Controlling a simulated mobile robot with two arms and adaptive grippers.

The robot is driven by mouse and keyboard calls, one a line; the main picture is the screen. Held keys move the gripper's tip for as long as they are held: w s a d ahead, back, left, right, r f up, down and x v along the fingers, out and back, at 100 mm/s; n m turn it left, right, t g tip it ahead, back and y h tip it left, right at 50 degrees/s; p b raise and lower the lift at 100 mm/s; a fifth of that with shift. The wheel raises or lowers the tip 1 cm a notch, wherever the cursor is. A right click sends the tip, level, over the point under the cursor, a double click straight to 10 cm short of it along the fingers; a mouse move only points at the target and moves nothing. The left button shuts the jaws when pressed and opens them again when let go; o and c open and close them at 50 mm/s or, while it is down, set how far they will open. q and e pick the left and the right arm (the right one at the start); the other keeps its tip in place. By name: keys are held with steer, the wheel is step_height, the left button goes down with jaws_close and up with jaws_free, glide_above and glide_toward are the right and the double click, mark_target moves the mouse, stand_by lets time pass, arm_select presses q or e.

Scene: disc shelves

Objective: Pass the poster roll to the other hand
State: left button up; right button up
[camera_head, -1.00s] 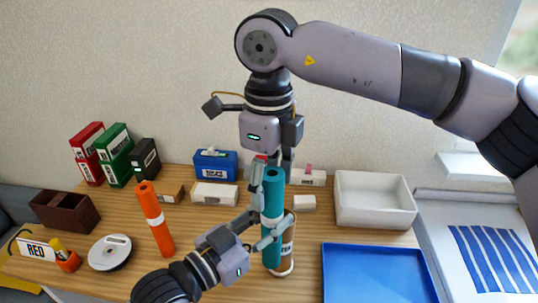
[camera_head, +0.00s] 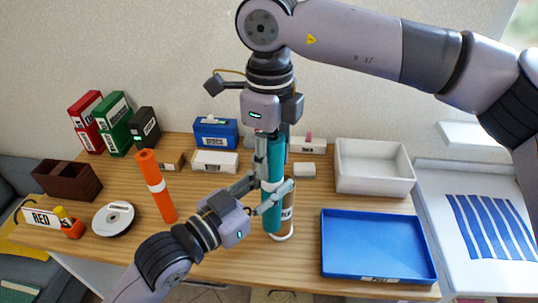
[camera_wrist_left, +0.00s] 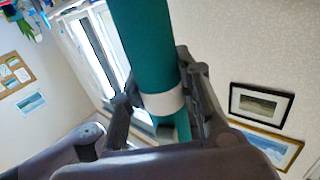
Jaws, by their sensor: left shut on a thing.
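The teal poster roll (camera_head: 273,170) stands nearly upright with its top in line with my right gripper. My left gripper (camera_head: 266,195) comes in from the left and is shut on the roll around its middle. In the left wrist view the roll (camera_wrist_left: 146,45) and its pale band sit between the fingers of the left gripper (camera_wrist_left: 160,105). My right gripper (camera_head: 271,150) points down from above, its fingers alongside the roll's upper end. Whether they press on it is unclear. The right fingers do not show clearly in the left wrist view.
A brown labelled tube holder (camera_head: 285,215) stands just behind the roll. An orange roll (camera_head: 157,190) stands to the left, near a white disc stack (camera_head: 113,219). A blue tray (camera_head: 375,272) and a white bin (camera_head: 374,184) lie to the right. Small boxes line the back.

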steer(key=shift+s, duration=0.1)
steer(key=c, duration=0.5)
arm_select(q)
steer(key=o, duration=1.2)
